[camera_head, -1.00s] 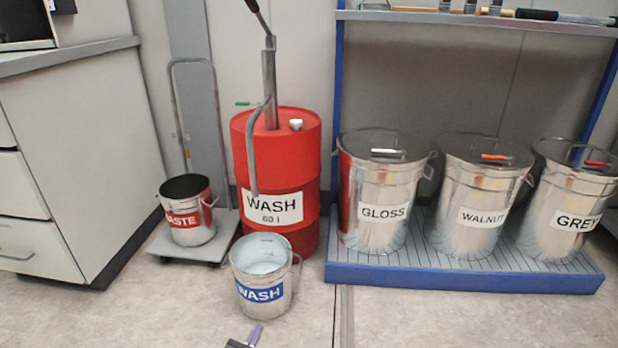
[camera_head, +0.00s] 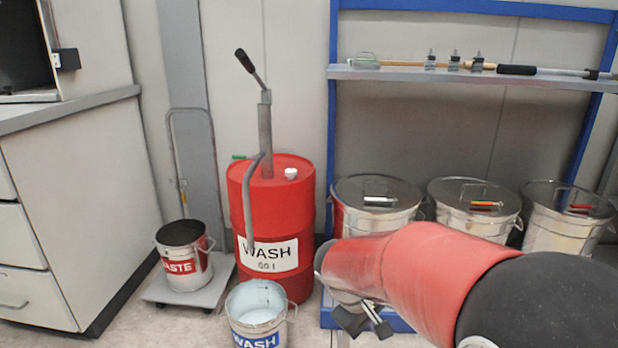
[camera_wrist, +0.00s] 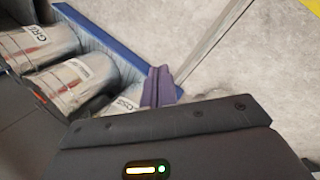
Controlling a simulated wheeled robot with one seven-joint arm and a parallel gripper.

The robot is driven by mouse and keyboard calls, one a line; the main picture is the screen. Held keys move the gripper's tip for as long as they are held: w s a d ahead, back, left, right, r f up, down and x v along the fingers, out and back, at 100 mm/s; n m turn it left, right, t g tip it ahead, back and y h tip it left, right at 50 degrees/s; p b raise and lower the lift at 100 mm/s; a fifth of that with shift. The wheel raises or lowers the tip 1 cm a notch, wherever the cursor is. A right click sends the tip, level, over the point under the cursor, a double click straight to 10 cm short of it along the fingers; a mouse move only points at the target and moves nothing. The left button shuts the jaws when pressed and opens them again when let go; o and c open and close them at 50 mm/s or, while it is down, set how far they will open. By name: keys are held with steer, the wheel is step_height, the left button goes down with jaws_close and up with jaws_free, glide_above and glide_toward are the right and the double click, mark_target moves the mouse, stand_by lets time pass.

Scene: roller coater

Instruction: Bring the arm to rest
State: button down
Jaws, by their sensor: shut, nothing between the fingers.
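My gripper (camera_wrist: 159,86) shows in the wrist view as two purple fingers side by side, shut with nothing between them. Beyond them lie the pale floor and the rack of cans. In the head view my red and black arm reaches in from the lower right, in front of the rack. Small dark parts show under its end, but I cannot make out the fingertips there. The arm hides the fronts and labels of the cans behind it.
The red WASH drum (camera_head: 283,211) with its pump stands left of my arm. The WASH bucket (camera_head: 257,312) and WASTE bucket (camera_head: 184,265) stand near it. Lidded cans (camera_head: 376,204) stand on the blue rack (camera_head: 334,130), beneath a shelf of tools. A grey counter (camera_head: 70,115) is at left.

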steer(key=s+d+r+m+t+y+p, duration=0.1)
steer(key=s+r+m+y, duration=0.1)
steer(key=s+r, duration=0.4)
steer(key=s+d+r+m+t+y+p, duration=0.1)
steer(key=s+r+m, duration=0.4)
steer(key=s, duration=0.6)
steer(key=shift+d+r+t+y+p, duration=0.2)
steer(key=shift+r+t+y+p, duration=0.35)
steer(key=shift+t+y, duration=0.3)
